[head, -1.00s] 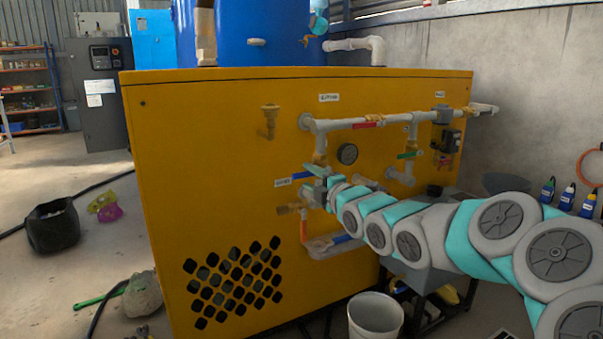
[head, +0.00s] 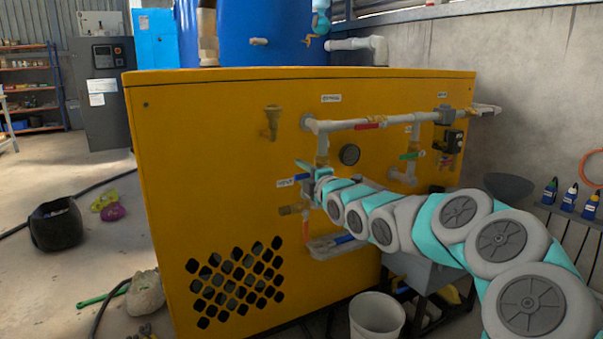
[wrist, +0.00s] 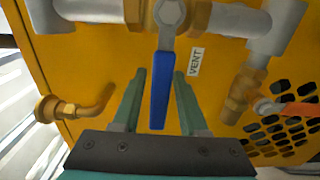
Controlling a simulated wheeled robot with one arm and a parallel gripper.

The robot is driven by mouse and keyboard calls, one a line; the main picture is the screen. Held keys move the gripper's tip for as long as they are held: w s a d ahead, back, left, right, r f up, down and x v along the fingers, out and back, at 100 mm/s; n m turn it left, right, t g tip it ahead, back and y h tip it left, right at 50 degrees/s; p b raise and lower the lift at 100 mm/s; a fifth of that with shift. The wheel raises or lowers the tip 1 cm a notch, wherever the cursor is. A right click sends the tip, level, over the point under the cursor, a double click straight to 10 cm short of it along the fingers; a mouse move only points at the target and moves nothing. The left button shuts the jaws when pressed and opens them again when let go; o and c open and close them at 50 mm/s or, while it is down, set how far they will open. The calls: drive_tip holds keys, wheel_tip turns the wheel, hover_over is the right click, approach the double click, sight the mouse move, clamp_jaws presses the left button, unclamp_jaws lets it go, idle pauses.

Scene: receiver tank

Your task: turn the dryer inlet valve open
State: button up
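A valve with a blue lever handle (head: 302,177) sits on the pipework at the middle left of the yellow panel. The label beside it reads VENT (wrist: 195,62). In the wrist view the blue handle (wrist: 160,90) hangs from a grey nut and points down the picture. My gripper (wrist: 160,75) is open, one finger on each side of this handle, with gaps visible. Two other lever valves show in the head view: a red handle (head: 370,126) on the upper pipe and a green handle (head: 411,156) on the right branch. I cannot make out a dryer inlet label; the upper labels are too small.
A round gauge (head: 349,154) sits right of the vent valve. A brass elbow fitting (wrist: 78,108) is left in the wrist view. A white bucket (head: 377,316) stands on the floor before the panel.

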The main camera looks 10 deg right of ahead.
clamp_jaws()
idle(1.1)
